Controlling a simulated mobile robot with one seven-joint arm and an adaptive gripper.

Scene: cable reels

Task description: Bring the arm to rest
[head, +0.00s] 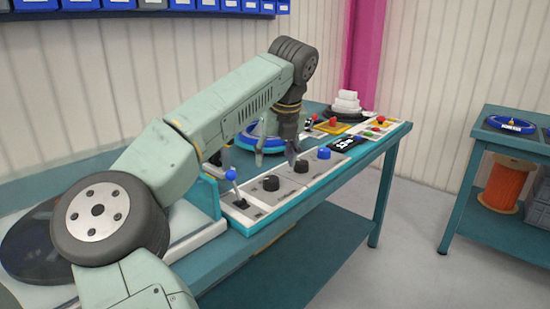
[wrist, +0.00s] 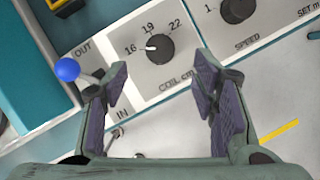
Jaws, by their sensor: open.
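My arm reaches over the teal workbench (head: 240,262) in the head view, bent at the elbow with its wrist pointing down. My gripper (head: 277,156) hangs above the control panel, behind the black knobs in the picture. In the wrist view my gripper (wrist: 161,72) has its two fingers spread wide with nothing between them. Beyond the fingertips is the black COIL cm knob (wrist: 158,50), its white mark toward 16. The fingers look clear of the knob.
A blue-balled lever (head: 231,175) stands at the panel's near end; it also shows in the wrist view (wrist: 68,70). A blue knob (head: 324,153) and red buttons lie farther along. A second bench (head: 475,180) with an orange reel (head: 506,187) stands right, across clear floor.

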